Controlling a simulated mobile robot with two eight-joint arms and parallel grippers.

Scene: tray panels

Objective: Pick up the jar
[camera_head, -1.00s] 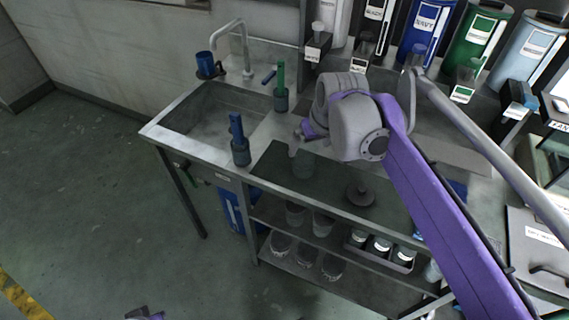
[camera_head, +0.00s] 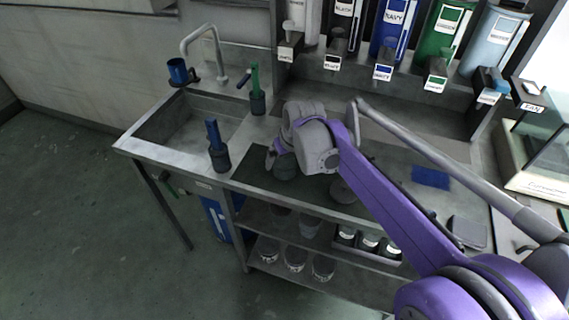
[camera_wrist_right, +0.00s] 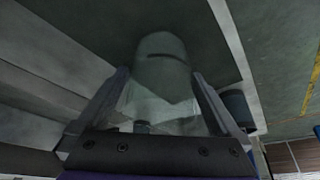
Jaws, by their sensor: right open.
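The jar, a grey-green see-through cylinder (camera_head: 286,170), stands on the dark mat (camera_head: 253,179) at the counter's front. My right gripper (camera_head: 274,155) is at the jar, partly in front of it. In the right wrist view the jar (camera_wrist_right: 162,75) lies between the two open fingers of my right gripper (camera_wrist_right: 160,102), with a visible space beside each finger. I cannot tell whether either finger touches it. My left gripper is not in view.
A dark round lid-like piece (camera_head: 343,191) lies on the mat, partly behind my arm. A dark cup with a blue handle (camera_head: 219,157) stands left of the jar, near the sink (camera_head: 180,128). Labelled dispensers (camera_head: 390,35) line the back. Shelves below hold several jars (camera_head: 295,258).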

